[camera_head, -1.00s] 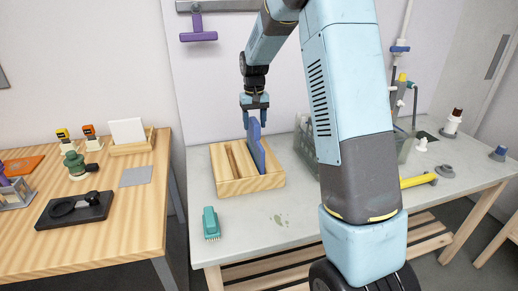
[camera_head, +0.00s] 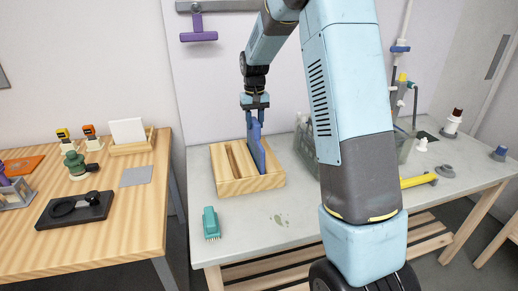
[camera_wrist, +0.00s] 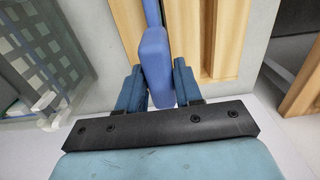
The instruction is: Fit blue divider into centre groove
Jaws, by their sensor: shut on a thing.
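The blue divider (camera_head: 257,150) stands upright in the wooden box (camera_head: 240,185), in its right-hand part as seen in the head view. My gripper (camera_head: 255,112) is above the box, shut on the divider's upper part. In the wrist view my gripper (camera_wrist: 160,88) has its two fingers on either side of the blue divider (camera_wrist: 154,55), whose far end runs down between wooden parts of the box (camera_wrist: 217,35). The divider's lower edge is hidden, so I cannot tell how deep it sits in the groove.
A teal brush (camera_head: 211,222) lies on the grey table left of the box's front. A green-grey wire basket (camera_head: 305,138) stands close to the box's right, partly behind my arm. A wooden table (camera_head: 110,215) with several objects is at the left.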

